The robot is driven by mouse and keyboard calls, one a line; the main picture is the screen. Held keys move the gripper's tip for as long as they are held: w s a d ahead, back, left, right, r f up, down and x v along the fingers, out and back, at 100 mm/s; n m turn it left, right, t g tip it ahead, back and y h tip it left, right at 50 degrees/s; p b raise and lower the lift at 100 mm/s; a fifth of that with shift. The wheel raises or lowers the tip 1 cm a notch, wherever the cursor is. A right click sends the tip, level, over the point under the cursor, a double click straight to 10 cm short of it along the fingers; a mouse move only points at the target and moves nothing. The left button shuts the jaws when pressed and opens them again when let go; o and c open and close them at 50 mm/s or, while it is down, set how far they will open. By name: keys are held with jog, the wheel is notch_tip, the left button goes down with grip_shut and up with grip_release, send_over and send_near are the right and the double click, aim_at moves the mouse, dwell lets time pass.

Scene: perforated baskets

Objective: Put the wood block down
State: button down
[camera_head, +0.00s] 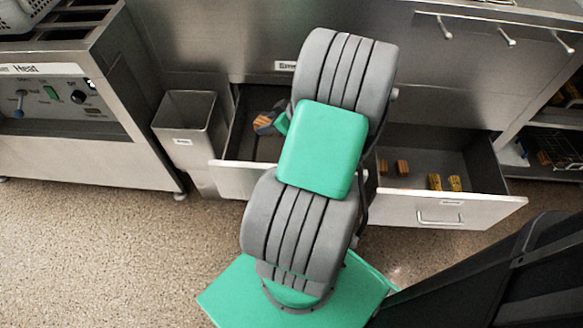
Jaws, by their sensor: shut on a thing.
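My grey and green arm stands in the middle of the view and hides much of the space behind it. I cannot make out my gripper or its fingertips. A small dark and orange-striped shape (264,121) shows just left of the arm, over the left part of the open drawer space. I cannot tell whether it is a block lying there or one held by my gripper.
A steel bin (187,122) stands left of the open drawer space. A steel unit with knobs (55,103) is at the far left, with a white perforated basket (22,14) on top. Dark racks (558,145) stand at the right. Bare floor (110,245) lies at the front left.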

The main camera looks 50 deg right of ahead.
jog(key=d+f+b, duration=0.1)
jog(key=f, duration=0.1)
jog(key=d+f+b, duration=0.1)
jog(key=f+b, duration=0.1)
jog(key=d+f+b, duration=0.1)
jog(key=f, duration=0.1)
jog(key=shift+s+f, duration=0.35)
jog(key=shift+s, duration=0.05)
jog(key=shift+w+d+r+b, duration=0.15)
jog(key=shift+w+d+b, duration=0.25)
jog(key=shift+d+b, duration=0.35)
jog(key=a+r+n+y, duration=0.1)
jog(key=s+a+r+n+g+y, duration=0.1)
jog(key=r+n, duration=0.1)
jog(key=r+n+y, duration=0.1)
jog(key=shift+s+a+r, duration=0.15)
jog(key=shift+s+a, duration=0.15)
jog(key=shift+a, duration=0.1)
jog(key=shift+n+g, duration=0.3)
notch_tip(320, 180, down, 10)
jog(key=b, duration=0.4)
jog(key=c, duration=1.4)
grip_release()
jog(key=o, duration=0.5)
